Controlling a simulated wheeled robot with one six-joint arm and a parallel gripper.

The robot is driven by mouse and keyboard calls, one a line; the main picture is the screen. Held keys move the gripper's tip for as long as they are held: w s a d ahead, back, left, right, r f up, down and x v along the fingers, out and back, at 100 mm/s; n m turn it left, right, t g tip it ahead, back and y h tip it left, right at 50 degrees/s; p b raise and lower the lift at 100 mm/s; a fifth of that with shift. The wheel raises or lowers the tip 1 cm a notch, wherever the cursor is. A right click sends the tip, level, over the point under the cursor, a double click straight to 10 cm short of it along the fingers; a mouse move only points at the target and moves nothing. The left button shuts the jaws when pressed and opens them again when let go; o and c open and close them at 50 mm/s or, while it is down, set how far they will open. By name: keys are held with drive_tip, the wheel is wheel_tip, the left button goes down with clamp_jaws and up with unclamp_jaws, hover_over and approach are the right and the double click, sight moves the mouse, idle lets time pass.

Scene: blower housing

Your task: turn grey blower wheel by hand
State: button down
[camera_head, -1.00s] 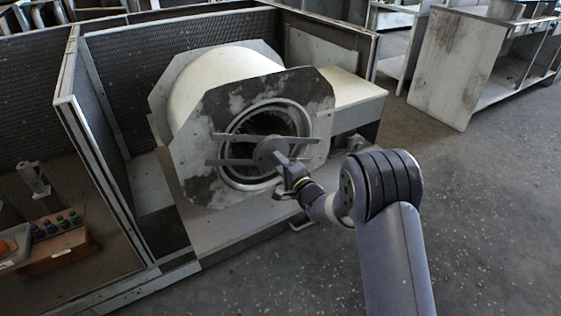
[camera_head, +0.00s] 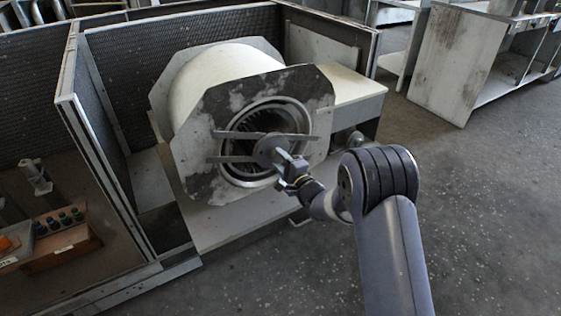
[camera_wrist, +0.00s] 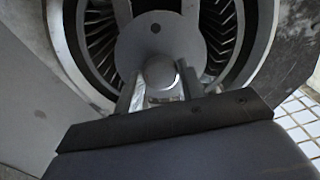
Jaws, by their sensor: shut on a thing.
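The grey blower wheel (camera_wrist: 218,28) sits inside the round inlet of the blower housing (camera_head: 215,85), its curved vanes showing around the ring. In the wrist view a flat grey hub disc (camera_wrist: 150,38) fills the middle, with a round shaft end (camera_wrist: 160,70) standing out of it. My gripper (camera_wrist: 160,88) has its fingers on both sides of this shaft end and is shut on it. In the head view my gripper (camera_head: 283,158) reaches the hub from the lower right and hides part of it.
Two flat support bars (camera_head: 235,135) cross the inlet in front of the wheel. A mesh-panel partition (camera_head: 90,120) stands left of the housing. A wooden box with several dark knobs (camera_head: 62,240) lies at lower left. The floor (camera_head: 480,210) at right is clear.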

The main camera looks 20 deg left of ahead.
drive_tip(key=c, duration=0.9)
unclamp_jaws()
drive_tip(key=shift+d, duration=0.1)
drive_tip(key=p+v, duration=0.1)
drive_tip(key=v, duration=0.9)
drive_tip(key=shift+s+d, duration=0.2)
drive_tip(key=shift+s, duration=0.05)
drive_tip(key=b+x, duration=0.1)
drive_tip(key=x, duration=0.9)
drive_tip(key=shift+w+a, duration=0.3)
